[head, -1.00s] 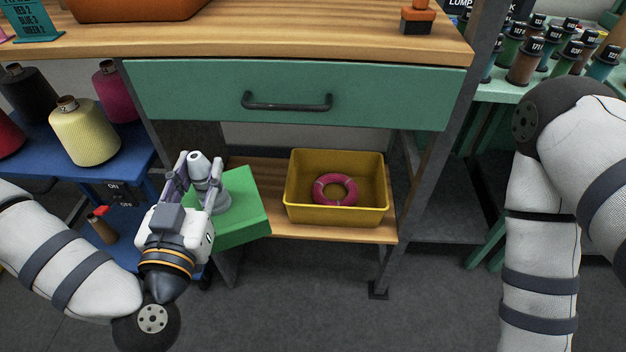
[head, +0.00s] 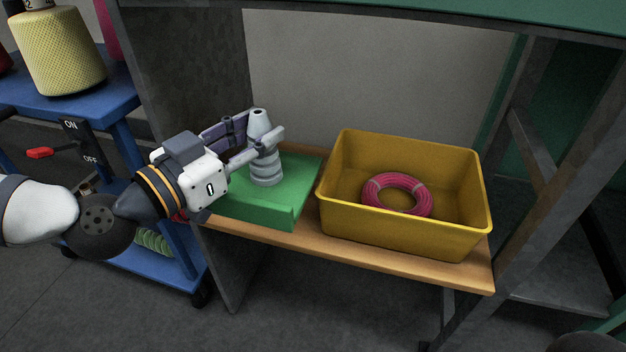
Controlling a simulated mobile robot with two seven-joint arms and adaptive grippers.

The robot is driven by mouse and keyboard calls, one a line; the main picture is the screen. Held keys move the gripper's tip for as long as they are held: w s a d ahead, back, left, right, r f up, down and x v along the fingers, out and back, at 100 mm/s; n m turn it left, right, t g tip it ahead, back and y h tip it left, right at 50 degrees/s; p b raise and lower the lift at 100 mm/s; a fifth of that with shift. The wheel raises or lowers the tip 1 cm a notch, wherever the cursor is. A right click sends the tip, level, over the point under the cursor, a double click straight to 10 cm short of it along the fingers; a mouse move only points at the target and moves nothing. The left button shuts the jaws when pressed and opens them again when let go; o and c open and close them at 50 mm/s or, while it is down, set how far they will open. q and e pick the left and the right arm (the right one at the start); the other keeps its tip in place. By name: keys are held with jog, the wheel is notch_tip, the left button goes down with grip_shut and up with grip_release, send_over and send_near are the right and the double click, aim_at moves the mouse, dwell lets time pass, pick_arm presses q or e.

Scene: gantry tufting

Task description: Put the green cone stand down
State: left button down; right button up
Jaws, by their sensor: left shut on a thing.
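The green cone stand (head: 294,186) has a flat green base and a grey ribbed post with a narrow top. My left gripper (head: 262,148) comes in from the left and is shut on the post. The stand is at the left end of the wooden lower shelf (head: 340,247), beside the yellow bin. Its base looks level and close to the shelf surface; I cannot tell whether it touches. The gripper hides the base's left part. My right gripper is out of view.
The yellow bin (head: 340,224) stands just right of the stand and holds a pink coil (head: 372,192). A dark side panel (head: 190,75) bounds the shelf on the left. A blue cart (head: 120,103) with a yellow yarn cone (head: 62,55) stands at left.

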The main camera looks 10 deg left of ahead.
pick_arm(q)
jog(key=w+a+f+b, duration=0.1)
jog(key=w+f+b, duration=0.2)
jog(key=w+f, duration=0.1)
jog(key=w+a+f+b, duration=0.1)
jog(key=w+f+b, duration=0.3)
jog(key=w+a+f+b, duration=0.2)
jog(key=w+f+b, duration=0.1)
jog(key=w+f, duration=0.2)
jog(key=shift+a+f+b, duration=0.1)
jog(key=shift+b, duration=0.3)
jog(key=shift+r, duration=0.2)
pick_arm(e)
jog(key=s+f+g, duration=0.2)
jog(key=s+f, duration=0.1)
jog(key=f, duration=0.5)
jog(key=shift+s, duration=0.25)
pick_arm(q)
jog(key=c, duration=1.2)
grip_release()
jog(key=shift+f, duration=0.1)
jog(key=shift+s, duration=0.1)
